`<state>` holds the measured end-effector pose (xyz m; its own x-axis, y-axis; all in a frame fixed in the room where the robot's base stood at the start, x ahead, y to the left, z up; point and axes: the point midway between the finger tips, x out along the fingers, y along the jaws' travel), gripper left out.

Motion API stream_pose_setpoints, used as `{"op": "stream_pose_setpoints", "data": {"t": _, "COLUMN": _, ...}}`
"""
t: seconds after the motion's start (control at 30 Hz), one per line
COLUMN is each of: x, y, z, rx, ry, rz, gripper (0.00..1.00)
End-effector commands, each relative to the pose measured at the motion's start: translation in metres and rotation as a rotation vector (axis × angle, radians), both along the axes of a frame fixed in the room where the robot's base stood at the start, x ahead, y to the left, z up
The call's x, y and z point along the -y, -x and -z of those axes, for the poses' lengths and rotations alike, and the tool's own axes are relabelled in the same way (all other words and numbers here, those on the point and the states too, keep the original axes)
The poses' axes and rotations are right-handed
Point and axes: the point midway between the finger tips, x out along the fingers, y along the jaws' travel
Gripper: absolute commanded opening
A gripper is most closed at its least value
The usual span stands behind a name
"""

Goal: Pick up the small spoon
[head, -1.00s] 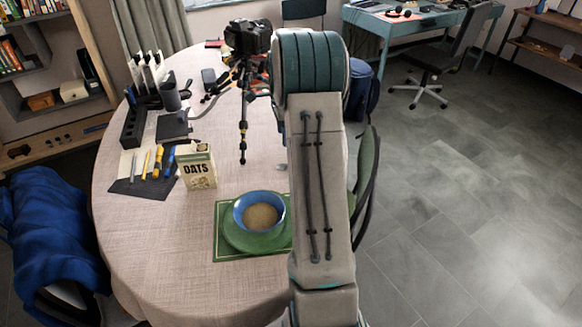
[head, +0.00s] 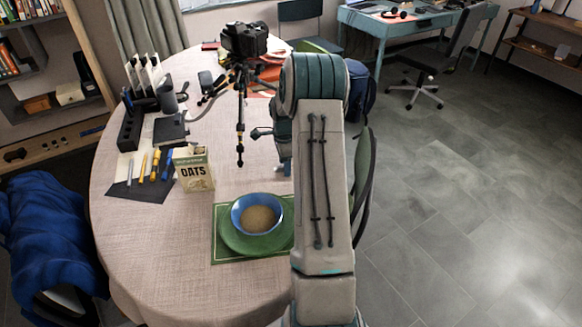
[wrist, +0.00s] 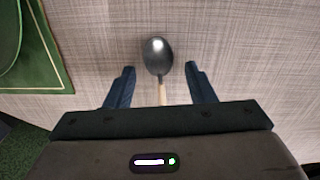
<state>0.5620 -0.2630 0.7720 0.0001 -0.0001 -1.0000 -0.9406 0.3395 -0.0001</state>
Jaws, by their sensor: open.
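The small spoon (wrist: 158,58) lies on the tablecloth in the wrist view, with a dark metal bowl and a light wooden handle. Its bowl points away from my gripper and its handle runs back between the fingers. My gripper (wrist: 160,80) is open, with one blue finger on each side of the spoon and neither visibly touching it. The handle's far end is hidden by the gripper body. In the head view my arm covers the spoon and most of the gripper.
A green plate (head: 238,241) with a blue bowl (head: 240,209) sits on a green placemat (head: 221,254), left of my arm. An oats box (head: 194,172) and a camera on a tripod (head: 240,120) stand farther back. Cloth around the spoon is clear.

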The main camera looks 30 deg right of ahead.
Motion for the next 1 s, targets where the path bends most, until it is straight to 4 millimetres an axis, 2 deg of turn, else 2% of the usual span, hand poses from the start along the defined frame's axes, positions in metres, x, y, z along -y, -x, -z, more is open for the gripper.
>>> {"op": "stream_pose_setpoints", "data": {"t": 0.13, "x": 0.0, "y": 0.0, "z": 0.0, "rx": 0.0, "ry": 0.0, "rz": 0.0, "gripper": 0.49}}
{"op": "stream_pose_setpoints", "data": {"t": 0.3, "x": 0.0, "y": 0.0, "z": 0.0, "rx": 0.0, "ry": 0.0, "rz": 0.0, "gripper": 0.02}}
{"op": "stream_pose_setpoints", "data": {"t": 0.73, "x": 0.0, "y": 0.0, "z": -0.006, "rx": 0.001, "ry": 0.001, "rz": 0.001, "gripper": 0.02}}
{"op": "stream_pose_setpoints", "data": {"t": 0.87, "x": 0.0, "y": -0.001, "z": -0.021, "rx": 0.004, "ry": 0.001, "rz": 0.002, "gripper": 0.02}}
{"op": "stream_pose_setpoints", "data": {"t": 0.97, "x": 0.0, "y": -0.001, "z": -0.042, "rx": 0.005, "ry": 0.004, "rz": 0.0, "gripper": 0.02}}
{"op": "stream_pose_setpoints", "data": {"t": 1.0, "x": 0.0, "y": 0.006, "z": -0.046, "rx": 0.002, "ry": 0.002, "rz": 0.002, "gripper": 0.02}}
